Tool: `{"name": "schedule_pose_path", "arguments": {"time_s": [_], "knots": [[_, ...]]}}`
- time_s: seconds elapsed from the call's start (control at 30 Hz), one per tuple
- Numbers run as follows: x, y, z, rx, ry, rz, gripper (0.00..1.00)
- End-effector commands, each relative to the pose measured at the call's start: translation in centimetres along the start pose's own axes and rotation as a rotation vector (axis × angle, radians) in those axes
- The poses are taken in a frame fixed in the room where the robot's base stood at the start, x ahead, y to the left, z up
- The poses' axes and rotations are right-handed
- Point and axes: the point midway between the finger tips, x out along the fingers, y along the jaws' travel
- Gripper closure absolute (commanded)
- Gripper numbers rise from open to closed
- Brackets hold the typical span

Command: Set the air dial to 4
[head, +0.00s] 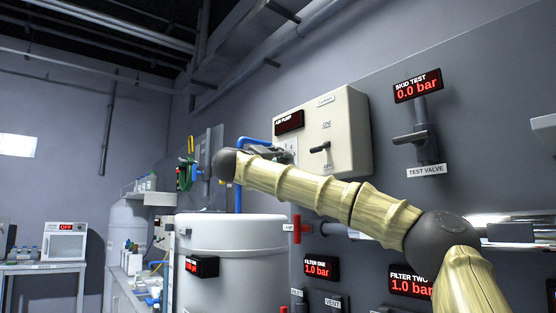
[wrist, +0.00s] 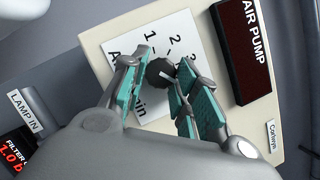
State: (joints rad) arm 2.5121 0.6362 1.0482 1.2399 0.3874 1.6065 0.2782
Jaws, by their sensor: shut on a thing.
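The air dial (wrist: 159,72) is a small dark faceted knob on a white label marked 1, 2 and 3. No 4 is visible; my right finger covers part of the label. My gripper (wrist: 160,88) has its two teal-padded fingers on either side of the knob, shut on it. A thin pale strip shows by the knob, but I cannot tell the dial's setting. In the head view my gripper (head: 268,151) is at the lower left of the cream air pump box (head: 352,135), and the dial is hidden there.
The dark AIR PUMP display (wrist: 243,50) is blank. A black ON/OFF lever (head: 320,148) sits on the box, right of my gripper. The test valve (head: 412,137) is farther right. A white tank (head: 232,245) stands below my arm, with a red valve handle (head: 297,229) beside it.

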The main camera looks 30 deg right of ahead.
Motion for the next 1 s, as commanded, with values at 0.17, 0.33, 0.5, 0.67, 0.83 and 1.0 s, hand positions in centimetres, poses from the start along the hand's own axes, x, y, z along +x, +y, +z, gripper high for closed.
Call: {"name": "schedule_pose_path", "arguments": {"time_s": [0.17, 0.33, 0.5, 0.67, 0.83, 1.0], "knots": [[0.0, -0.23, 0.14, -0.103, -0.001, 0.043, 0.94], [0.01, -0.27, 0.1, -0.169, 0.0, 0.07, 0.94], [0.01, -0.17, 0.05, -0.205, 0.0, 0.085, 0.94], [-0.01, -0.14, 0.04, -0.216, 0.0, 0.09, 0.94], [-0.02, -0.12, 0.04, -0.216, 0.0, 0.09, 0.94], [-0.03, -0.12, 0.05, -0.216, -0.001, 0.09, 0.63]]}}
